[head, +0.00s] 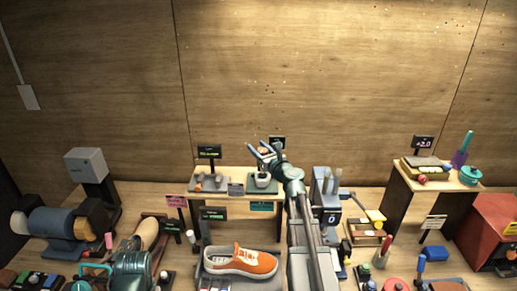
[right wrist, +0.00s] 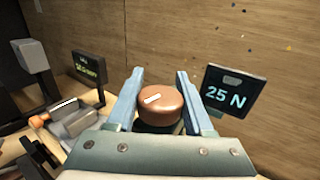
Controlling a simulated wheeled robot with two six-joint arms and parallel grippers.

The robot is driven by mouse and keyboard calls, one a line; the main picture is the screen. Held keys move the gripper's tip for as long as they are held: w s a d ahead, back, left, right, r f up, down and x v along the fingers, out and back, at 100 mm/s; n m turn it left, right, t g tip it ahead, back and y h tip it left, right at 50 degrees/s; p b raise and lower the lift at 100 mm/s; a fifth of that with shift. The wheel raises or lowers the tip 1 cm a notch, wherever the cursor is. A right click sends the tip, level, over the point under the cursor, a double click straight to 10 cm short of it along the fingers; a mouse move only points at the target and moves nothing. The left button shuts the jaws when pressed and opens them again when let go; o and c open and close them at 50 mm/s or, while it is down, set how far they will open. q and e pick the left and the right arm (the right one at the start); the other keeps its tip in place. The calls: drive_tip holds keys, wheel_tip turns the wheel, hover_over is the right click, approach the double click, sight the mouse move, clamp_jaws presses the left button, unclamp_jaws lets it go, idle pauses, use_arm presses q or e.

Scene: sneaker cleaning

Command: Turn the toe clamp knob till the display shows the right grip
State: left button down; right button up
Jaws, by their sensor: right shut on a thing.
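The clamp knob (right wrist: 160,106) is a round copper-brown cap with a white mark on its top, the mark pointing to the left in the right wrist view. My right gripper (right wrist: 160,100) is shut on the knob, one finger on each side. The display (right wrist: 226,92) just right of the knob reads "25 N" in light blue. In the head view my right gripper (head: 264,151) is over the small raised shelf, and the display (head: 277,141) is partly hidden behind it. My left gripper is not in view.
A second display (head: 209,151) with green text stands left on the shelf (head: 224,171); its text is too small to read. An orange sneaker (head: 240,262) lies below the shelf. Several tools and machines crowd the bench on both sides. The wooden wall is behind.

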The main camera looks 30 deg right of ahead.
clamp_jaws()
drive_tip(key=shift+m+h, duration=0.5)
drive_tip(key=shift+h, duration=0.2)
drive_tip(key=shift+d+m+g+h, duration=0.2)
drive_tip(key=shift+m+h, duration=0.35)
drive_tip(key=shift+h, duration=0.3)
drive_tip(key=shift+d+m+g+h, duration=0.2)
drive_tip(key=shift+m+h, duration=0.35)
drive_tip(key=shift+h, duration=0.3)
drive_tip(key=o, duration=0.9)
unclamp_jaws()
drive_tip(key=shift+d, duration=0.1)
